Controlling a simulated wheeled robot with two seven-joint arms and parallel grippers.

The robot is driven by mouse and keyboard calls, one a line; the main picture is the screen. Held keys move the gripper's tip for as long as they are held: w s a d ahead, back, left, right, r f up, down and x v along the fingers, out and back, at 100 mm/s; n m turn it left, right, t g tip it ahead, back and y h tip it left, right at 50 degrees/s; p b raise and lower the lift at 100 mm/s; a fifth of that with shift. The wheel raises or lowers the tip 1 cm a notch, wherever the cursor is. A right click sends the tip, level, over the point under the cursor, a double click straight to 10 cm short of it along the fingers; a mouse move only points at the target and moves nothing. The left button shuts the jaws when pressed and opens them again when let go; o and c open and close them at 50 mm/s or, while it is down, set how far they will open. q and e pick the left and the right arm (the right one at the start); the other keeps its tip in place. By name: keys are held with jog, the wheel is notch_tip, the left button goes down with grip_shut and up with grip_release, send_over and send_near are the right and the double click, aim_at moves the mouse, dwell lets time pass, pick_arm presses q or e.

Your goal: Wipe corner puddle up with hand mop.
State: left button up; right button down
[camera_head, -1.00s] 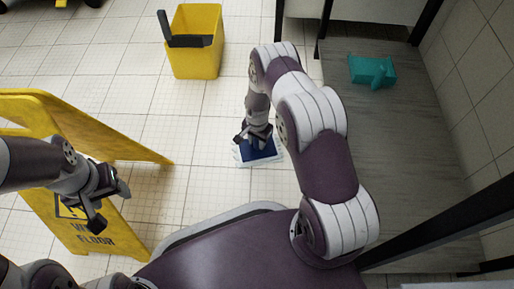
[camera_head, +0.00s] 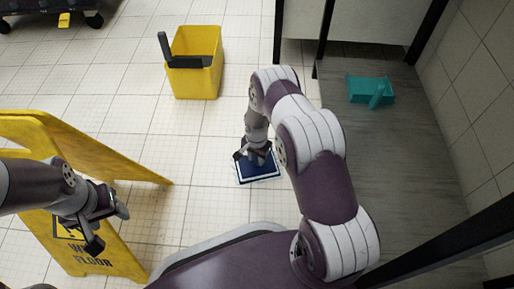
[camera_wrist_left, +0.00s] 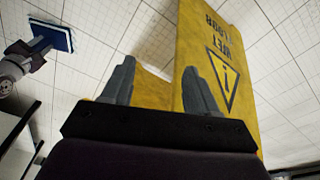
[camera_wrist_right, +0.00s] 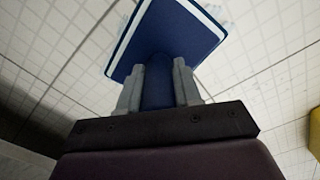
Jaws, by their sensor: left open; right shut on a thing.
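The hand mop is a blue rectangular pad with a white rim (camera_head: 258,167) and a blue handle, lying on the pale tiles. My right gripper (camera_head: 255,150) is shut on its handle, directly above the pad. The right wrist view shows the handle (camera_wrist_right: 158,85) between the fingers and the pad (camera_wrist_right: 168,35) beyond. A faint pale, irregular patch (camera_wrist_right: 214,12), possibly the puddle, shows past the pad; the rest of it is hidden or hard to tell. My left gripper (camera_head: 108,222) is open and empty, above the yellow wet-floor sign (camera_head: 95,145).
A yellow bucket (camera_head: 196,75) with a dark grey part stands at the back. A teal object (camera_head: 371,90) lies on the grey floor strip (camera_head: 345,130) at right. Dark posts and partitions stand at the back right. Tiles between bucket and mop are clear.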

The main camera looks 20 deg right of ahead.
jog(key=shift+s+a+r, duration=0.1)
jog(key=shift+s+a, duration=0.15)
jog(key=shift+s, duration=0.25)
jog(key=s+p, duration=0.1)
jog(key=s+a+p, duration=0.1)
jog(key=s, duration=0.1)
jog(key=shift+a+p, duration=0.2)
jog(key=shift+p, duration=0.15)
jog(key=shift+s+a+f, duration=0.2)
jog(key=shift+s+f, duration=0.1)
jog(key=shift+s, duration=0.25)
notch_tip(320, 180, up, 6)
jog(key=p, duration=0.5)
jog(key=shift+w+p, duration=0.1)
jog(key=shift+p, duration=0.2)
notch_tip(320, 180, up, 3)
jog(key=shift+r+p, duration=0.1)
jog(key=shift+p, duration=1.15)
